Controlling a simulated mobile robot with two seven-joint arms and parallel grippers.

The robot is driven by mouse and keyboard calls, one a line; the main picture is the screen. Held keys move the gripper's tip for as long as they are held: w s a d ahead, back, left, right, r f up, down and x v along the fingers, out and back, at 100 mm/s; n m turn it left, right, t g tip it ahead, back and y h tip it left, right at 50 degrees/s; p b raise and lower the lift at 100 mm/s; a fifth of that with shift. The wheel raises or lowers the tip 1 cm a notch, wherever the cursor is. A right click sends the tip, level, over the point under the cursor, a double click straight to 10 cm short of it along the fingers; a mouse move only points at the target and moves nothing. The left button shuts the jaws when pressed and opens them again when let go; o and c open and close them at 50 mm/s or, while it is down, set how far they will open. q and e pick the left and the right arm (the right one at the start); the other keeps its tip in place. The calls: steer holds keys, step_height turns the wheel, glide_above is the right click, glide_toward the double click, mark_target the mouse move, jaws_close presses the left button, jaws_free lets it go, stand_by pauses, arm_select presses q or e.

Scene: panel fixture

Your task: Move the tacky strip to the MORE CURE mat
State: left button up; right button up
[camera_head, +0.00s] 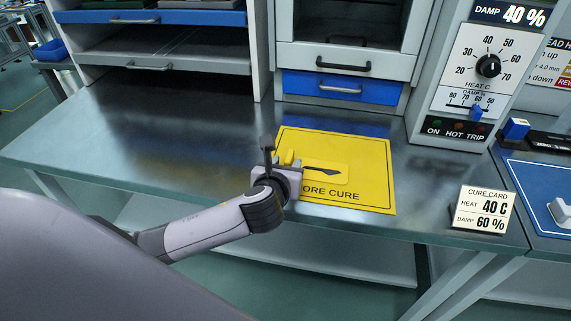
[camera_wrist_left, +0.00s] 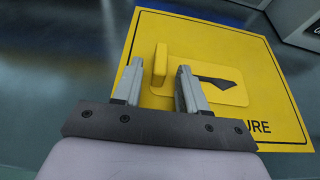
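The yellow MORE CURE mat (camera_head: 368,160) lies flat on the metal bench; part of its lettering is hidden behind my left gripper. The tacky strip shows as a dark, pointed strip (camera_head: 323,171) on a yellow plate with an upright yellow tab (camera_wrist_left: 160,62). The plate (camera_wrist_left: 215,68) lies on the mat. My left gripper (camera_head: 281,157) is over the mat's left part. In the left wrist view its two fingers are apart, one on each side of the tab's near end, with a visible gap to it. My right gripper is not in view.
A cure card (camera_head: 483,213) reading 40 C and 60% stands at the bench's front right. A control panel (camera_head: 478,80) with a dial stands behind it. A cabinet with a blue drawer (camera_head: 342,88) is behind the mat. The bench left of the mat is clear.

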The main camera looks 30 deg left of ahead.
arm_select(q)
steer(key=shift+r, duration=0.1)
steer(key=shift+s+r, duration=0.15)
steer(key=shift+s, duration=0.05)
steer(key=p+v, duration=0.2)
steer(key=v, duration=0.9)
steer(key=d+f+n+h, duration=0.1)
steer(key=f+n, duration=0.1)
steer(key=s+d+f+n+g+h, duration=0.1)
steer(key=f+n, duration=0.2)
steer(key=s+d+f+n+g+h, duration=0.1)
steer(key=f+n, duration=0.1)
steer(key=shift+d+f+n, duration=0.2)
steer(key=shift+f+n, duration=0.05)
steer(key=shift+n, duration=0.05)
steer(key=s+a+f+n+h, duration=0.1)
steer(key=s+f+n, duration=0.3)
steer(key=n, duration=0.7)
steer(key=s+a+f+n+h, duration=0.1)
steer(key=s+f+n, duration=0.4)
steer(key=f+n, duration=0.3)
steer(key=n, duration=0.4)
steer(key=shift+s+f+g+h, duration=0.25)
steer(key=shift+f+g+h, duration=0.05)
steer(key=shift+g+h, duration=0.1)
